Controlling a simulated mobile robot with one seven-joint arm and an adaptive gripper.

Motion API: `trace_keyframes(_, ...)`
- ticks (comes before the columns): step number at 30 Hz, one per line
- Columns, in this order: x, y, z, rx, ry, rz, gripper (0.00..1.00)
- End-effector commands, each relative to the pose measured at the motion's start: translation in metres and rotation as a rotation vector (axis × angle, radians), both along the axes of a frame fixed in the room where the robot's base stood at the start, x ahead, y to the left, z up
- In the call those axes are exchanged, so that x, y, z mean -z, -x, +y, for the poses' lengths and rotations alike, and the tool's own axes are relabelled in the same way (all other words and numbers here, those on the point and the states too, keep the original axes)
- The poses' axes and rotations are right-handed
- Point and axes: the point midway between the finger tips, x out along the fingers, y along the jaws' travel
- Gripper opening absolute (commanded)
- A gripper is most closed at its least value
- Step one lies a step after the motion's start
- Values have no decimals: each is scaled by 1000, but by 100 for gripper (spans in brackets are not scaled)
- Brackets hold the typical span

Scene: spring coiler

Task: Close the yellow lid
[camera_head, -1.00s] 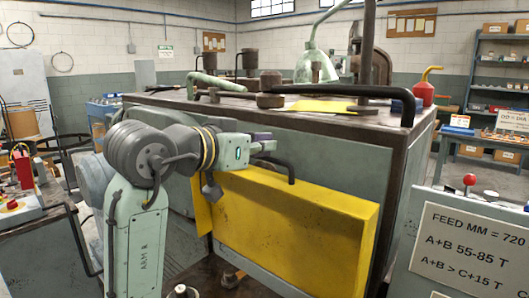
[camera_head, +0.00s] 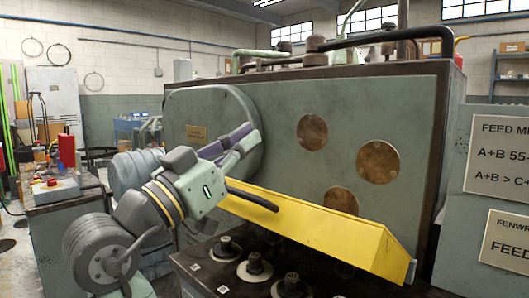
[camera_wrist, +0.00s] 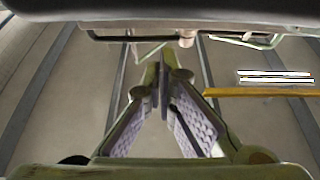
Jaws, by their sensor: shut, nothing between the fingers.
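The yellow lid (camera_head: 335,232) slants across the machine front in the head view, seen as a narrow sloping band. A dark bar handle (camera_head: 255,197) sits at its upper left part. My gripper (camera_head: 248,137) is above and left of the handle, in front of the grey machine panel. Its purple fingers are shut and empty, pointing up and right. In the wrist view the fingertips (camera_wrist: 161,82) meet, with nothing between them. A yellow strip (camera_wrist: 262,91), probably the lid's edge, lies to their right. My wrist hides the lid's left end.
Several dark spindles (camera_head: 254,266) stand on the bed below the lid. Round bronze discs (camera_head: 378,160) are on the machine panel above it. A dark rail (camera_head: 395,36) runs along the machine top. Sign panels (camera_head: 499,150) stand at the right.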

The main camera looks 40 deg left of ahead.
Motion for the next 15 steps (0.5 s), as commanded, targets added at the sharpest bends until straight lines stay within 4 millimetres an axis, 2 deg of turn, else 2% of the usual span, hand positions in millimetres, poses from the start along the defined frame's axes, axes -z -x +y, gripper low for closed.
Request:
trace_keyframes(1, 25, 8, 1, 1, 7, -38, 0)
trace_keyframes(9, 81, 48, 7, 2, 35, -238, 0)
trace_keyframes(15, 121, 69, 10, 2, 56, -375, 0)
